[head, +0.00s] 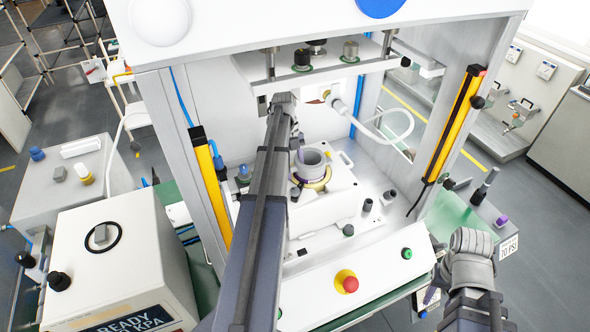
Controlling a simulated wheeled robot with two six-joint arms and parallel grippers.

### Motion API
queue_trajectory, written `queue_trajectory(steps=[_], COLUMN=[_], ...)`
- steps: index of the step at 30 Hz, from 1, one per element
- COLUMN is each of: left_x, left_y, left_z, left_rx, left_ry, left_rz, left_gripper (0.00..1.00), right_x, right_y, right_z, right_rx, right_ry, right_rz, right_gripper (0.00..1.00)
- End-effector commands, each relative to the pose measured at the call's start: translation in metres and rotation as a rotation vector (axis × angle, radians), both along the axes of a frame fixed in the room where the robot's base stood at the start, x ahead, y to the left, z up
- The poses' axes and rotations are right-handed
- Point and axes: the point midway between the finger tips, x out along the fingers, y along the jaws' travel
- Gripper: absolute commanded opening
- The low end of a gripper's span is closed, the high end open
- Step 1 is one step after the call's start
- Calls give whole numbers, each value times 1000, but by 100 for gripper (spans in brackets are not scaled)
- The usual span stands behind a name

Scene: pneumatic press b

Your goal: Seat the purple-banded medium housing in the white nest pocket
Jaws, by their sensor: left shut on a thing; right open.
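The grey cylindrical housing (312,160) stands upright with its open top facing up, at the white nest block (340,203) inside the press. A hint of purple shows low on it, and a yellow ring (321,185) lies around its lower part. I cannot tell how deep it sits in the pocket. My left gripper (299,150) is shut on the housing at its left rim; my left arm hides much of the grip and the nest's left side. My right gripper (472,240) is open and empty, right of the press front, its fingertips hard to make out.
Yellow guard posts (463,120) stand at both sides of the press opening. The press head (317,52) hangs above the nest. A red stop button (346,281) and a green button (406,253) are on the front panel. A purple-topped part (501,221) stands at right.

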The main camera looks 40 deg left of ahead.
Motion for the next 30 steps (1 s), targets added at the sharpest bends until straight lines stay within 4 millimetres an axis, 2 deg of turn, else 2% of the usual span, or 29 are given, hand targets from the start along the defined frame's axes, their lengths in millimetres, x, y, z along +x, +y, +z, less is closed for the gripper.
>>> queue_trajectory(steps=[8, 30], left_x=[0, 0], left_y=[0, 0], left_z=[0, 24], left_rx=[-1, -1], left_ry=[0, 0], left_rz=[-1, -1], left_gripper=[0, 0], right_x=[0, 0], right_y=[0, 0], right_z=[0, 24], right_rx=[0, 0], right_ry=[0, 0], right_rz=[0, 0], right_gripper=[50, 50])
